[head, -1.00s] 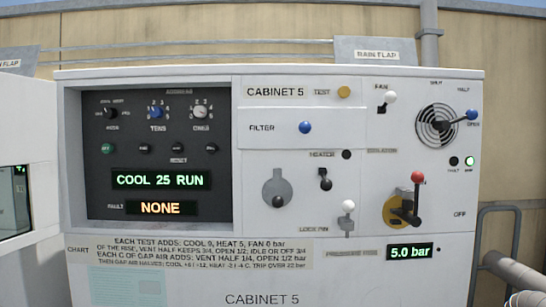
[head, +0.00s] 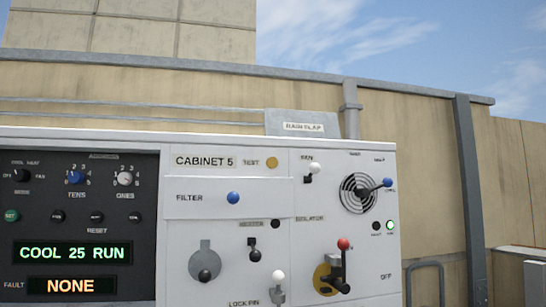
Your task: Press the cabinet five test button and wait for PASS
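Cabinet 5 (head: 350,230) stands in front of me, its white face cut off at the bottom. The test button (head: 272,162) is a round amber knob to the right of the TEST label, near the top of the panel. The upper display (head: 73,252) reads COOL 25 RUN in green. The fault display (head: 72,286) reads NONE in orange. No PASS shows on either display. Neither of my grippers is in view.
Near the button are the blue filter knob (head: 234,198), the white fan lever (head: 314,168), the blue-tipped vent lever (head: 387,183) and the red-topped isolator handle (head: 343,244). A rain flap (head: 302,124) sits above. A pipe rail (head: 425,264) stands at right.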

